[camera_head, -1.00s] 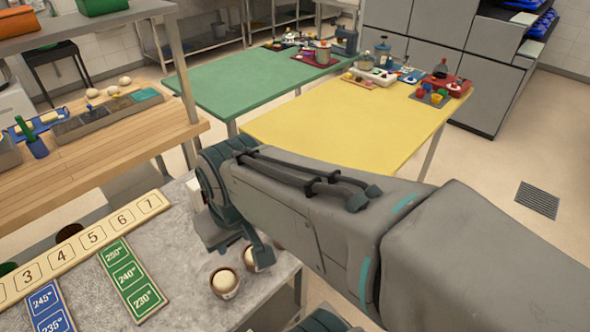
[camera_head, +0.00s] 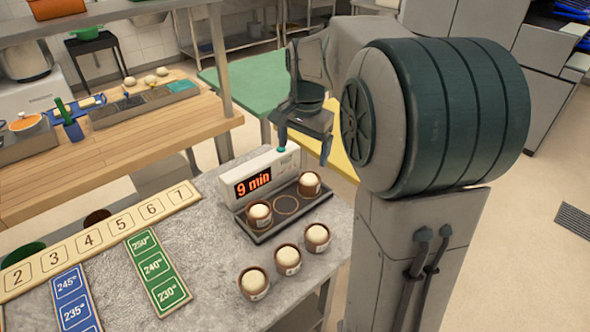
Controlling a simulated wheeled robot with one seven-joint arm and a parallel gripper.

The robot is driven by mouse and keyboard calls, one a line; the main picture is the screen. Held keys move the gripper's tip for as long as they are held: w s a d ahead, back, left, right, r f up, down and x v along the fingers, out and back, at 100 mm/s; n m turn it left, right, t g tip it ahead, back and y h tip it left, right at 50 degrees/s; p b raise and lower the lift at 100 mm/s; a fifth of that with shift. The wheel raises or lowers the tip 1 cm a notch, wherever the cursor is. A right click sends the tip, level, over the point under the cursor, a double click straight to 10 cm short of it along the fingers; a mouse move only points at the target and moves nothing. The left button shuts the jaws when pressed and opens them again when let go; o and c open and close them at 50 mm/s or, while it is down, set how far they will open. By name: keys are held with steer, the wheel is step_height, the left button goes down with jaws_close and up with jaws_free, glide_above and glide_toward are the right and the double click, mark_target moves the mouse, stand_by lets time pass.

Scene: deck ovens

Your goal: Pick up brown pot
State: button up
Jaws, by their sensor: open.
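Several small brown pots with pale dough tops stand on the grey stone counter. Two are on a dark tray (camera_head: 262,238) in front of a timer: a back right pot (camera_head: 310,190) and a left pot (camera_head: 259,220). Three more stand in front of the tray: a right pot (camera_head: 317,242), a middle pot (camera_head: 288,264) and a front pot (camera_head: 253,288). My gripper (camera_head: 304,154) is open with its fingers pointing down, above and behind the back right pot in the picture. It holds nothing; its exact height over the pot is hard to tell.
A white timer (camera_head: 262,174) reading "9 min" stands behind the tray, close to my gripper. A numbered board (camera_head: 90,240), a green temperature card (camera_head: 157,272) and a blue one (camera_head: 75,300) lie on the left. The stone counter (camera_head: 205,240) is bare between cards and pots.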

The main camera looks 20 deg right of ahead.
mark_target(309, 178)
steer(key=w+d+f+m+g+b, duration=0.1)
steer(key=w+d+f+m, duration=0.25)
steer(key=w, duration=0.25)
steer(key=w+d+f+m+b, duration=0.1)
steer(key=w+d+f+m, duration=0.2)
steer(key=w+f, duration=0.25)
steer(key=shift+m, duration=0.25)
step_height(309, 178, down, 8)
steer(key=shift+w, duration=0.15)
steer(key=f+p, duration=0.1)
steer(key=f, duration=0.4)
steer(key=shift+s+f, duration=0.1)
steer(key=shift+s, duration=0.1)
steer(key=c, duration=1.2)
